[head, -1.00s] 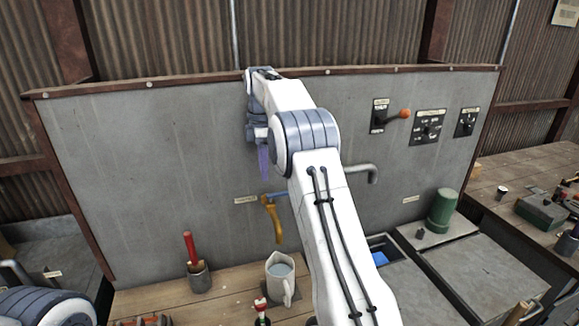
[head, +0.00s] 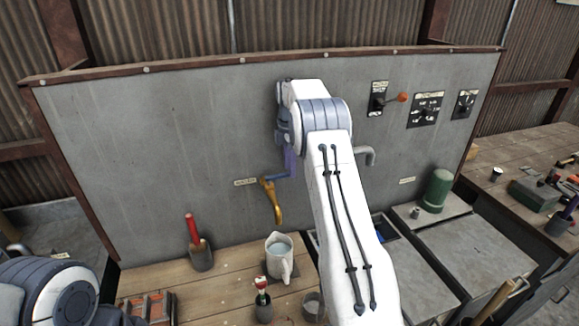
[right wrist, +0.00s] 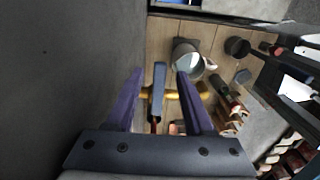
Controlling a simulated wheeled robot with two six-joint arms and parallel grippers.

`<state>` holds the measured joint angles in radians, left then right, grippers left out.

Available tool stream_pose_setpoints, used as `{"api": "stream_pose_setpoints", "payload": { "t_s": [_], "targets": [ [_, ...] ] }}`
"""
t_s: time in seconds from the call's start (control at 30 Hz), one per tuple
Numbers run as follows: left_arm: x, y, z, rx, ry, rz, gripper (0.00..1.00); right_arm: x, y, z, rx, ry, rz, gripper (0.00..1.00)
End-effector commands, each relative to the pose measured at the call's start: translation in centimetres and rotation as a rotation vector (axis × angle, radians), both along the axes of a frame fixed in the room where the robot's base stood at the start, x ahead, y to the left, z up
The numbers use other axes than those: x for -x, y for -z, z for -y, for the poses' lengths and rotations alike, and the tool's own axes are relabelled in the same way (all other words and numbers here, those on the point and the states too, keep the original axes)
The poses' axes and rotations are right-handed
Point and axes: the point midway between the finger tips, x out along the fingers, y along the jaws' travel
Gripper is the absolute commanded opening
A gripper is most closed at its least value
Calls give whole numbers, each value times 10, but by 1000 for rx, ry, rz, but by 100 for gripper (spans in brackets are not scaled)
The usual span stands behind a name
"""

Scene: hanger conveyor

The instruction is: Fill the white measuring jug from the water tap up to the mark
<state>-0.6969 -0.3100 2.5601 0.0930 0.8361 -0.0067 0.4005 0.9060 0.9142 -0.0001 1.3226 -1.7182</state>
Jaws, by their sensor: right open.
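The white measuring jug (head: 280,262) stands upright on the wooden bench, below the brass water tap (head: 271,203) on the grey panel. Pale bluish water shows inside it; I cannot read a mark. The jug also shows in the right wrist view (right wrist: 185,48). The tap has a blue lever (head: 276,179) pointing right along the panel. My right gripper (head: 290,163) is at the lever's end. In the right wrist view its purple fingers stand open on either side of the blue lever (right wrist: 159,78), with gaps visible. My left gripper is out of view.
A red-handled trowel in a pot (head: 200,255) stands left of the jug. A small pot with a red-and-white tool (head: 262,305) stands in front.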

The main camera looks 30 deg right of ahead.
Motion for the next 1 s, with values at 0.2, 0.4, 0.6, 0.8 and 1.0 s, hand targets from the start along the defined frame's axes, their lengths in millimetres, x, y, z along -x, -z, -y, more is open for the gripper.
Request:
{"api": "stream_pose_setpoints", "payload": {
  "t_s": [0.2,0.4,0.6,0.8,1.0],
  "targets": [
    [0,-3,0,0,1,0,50,0,10,0,1,0,2,52],
    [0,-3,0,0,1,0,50,0,11,0,1,0,2,52],
    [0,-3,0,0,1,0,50,0,10,0,1,0,2,0],
    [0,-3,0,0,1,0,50,0,10,0,1,0,2,0],
    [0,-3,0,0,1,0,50,0,10,0,1,0,2,0]
  ]
}}
